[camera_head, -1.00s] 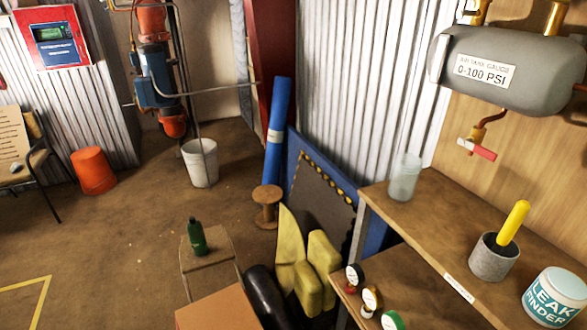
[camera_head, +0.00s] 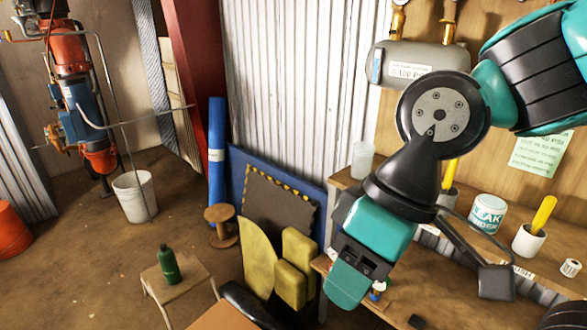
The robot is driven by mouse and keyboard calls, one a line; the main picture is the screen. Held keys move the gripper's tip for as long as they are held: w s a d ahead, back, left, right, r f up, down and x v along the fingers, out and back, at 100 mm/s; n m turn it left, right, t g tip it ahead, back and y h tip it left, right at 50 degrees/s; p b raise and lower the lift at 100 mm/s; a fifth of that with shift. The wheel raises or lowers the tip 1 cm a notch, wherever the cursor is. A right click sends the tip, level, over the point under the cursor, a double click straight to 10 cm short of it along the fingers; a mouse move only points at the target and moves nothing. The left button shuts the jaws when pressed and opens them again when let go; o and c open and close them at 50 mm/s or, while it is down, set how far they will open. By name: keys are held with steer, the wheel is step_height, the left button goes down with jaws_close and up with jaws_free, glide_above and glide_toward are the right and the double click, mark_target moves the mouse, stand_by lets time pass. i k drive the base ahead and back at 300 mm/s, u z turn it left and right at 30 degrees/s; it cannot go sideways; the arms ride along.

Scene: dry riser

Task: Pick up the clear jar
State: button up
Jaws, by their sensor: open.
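The clear jar (camera_head: 362,160) is a pale, see-through cylinder. It stands upright at the left back corner of the wooden shelf, by the corrugated metal wall. My gripper (camera_head: 352,278), at the end of my teal and black arm, is open. It hangs in front of the shelf, below the jar in the picture and apart from it. My arm's wrist is just right of the jar and hides part of the shelf. The fingertips are hard to make out.
Right of my arm, the shelf (camera_head: 472,238) bears a Leak Finder tub (camera_head: 487,213) and a white cup (camera_head: 528,240) with a yellow-handled tool. A grey air tank (camera_head: 412,64) hangs above. A green bottle (camera_head: 168,264) stands on a stool (camera_head: 194,277) at lower left.

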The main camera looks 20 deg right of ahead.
mark_target(363, 153)
steer(key=u, duration=0.15)
steer(key=i, duration=1)
